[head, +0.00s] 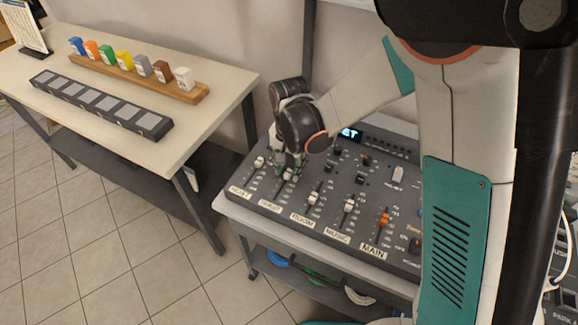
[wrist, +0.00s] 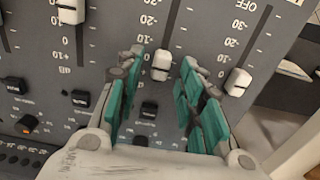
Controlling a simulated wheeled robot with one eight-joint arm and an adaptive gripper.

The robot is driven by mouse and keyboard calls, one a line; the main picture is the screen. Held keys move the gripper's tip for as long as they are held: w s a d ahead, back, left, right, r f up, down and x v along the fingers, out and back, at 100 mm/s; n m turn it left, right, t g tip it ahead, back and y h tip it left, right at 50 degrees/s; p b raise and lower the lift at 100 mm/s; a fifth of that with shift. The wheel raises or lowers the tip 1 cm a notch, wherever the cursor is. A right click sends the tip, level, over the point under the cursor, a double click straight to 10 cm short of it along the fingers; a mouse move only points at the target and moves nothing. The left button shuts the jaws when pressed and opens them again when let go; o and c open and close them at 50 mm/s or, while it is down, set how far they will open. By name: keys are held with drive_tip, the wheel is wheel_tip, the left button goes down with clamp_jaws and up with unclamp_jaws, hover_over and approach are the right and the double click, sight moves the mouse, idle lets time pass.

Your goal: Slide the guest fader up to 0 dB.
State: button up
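The grey mixer (head: 330,235) has a row of labelled faders. In the head view my gripper (head: 288,164) reaches down over the guest fader, which it partly covers, above the guest label (head: 270,206). In the wrist view the white guest fader cap (wrist: 161,66) stands between my two open teal-padded fingers (wrist: 163,60), with a gap visible on each side. The cap is close to the 0 mark printed beside its slot; exact alignment cannot be told from this angle.
The white host cap (head: 259,162) is on the left; the room cap (head: 313,198), music cap (head: 349,205) and orange main cap (head: 384,220) are on the right. Black buttons (wrist: 149,110) lie beyond the guest slot. A table (head: 160,155) stands left with coloured blocks on a wooden rack.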

sight(289, 170)
wheel_tip(289, 170, up, 12)
drive_tip(key=shift+f, duration=0.15)
idle(0.6)
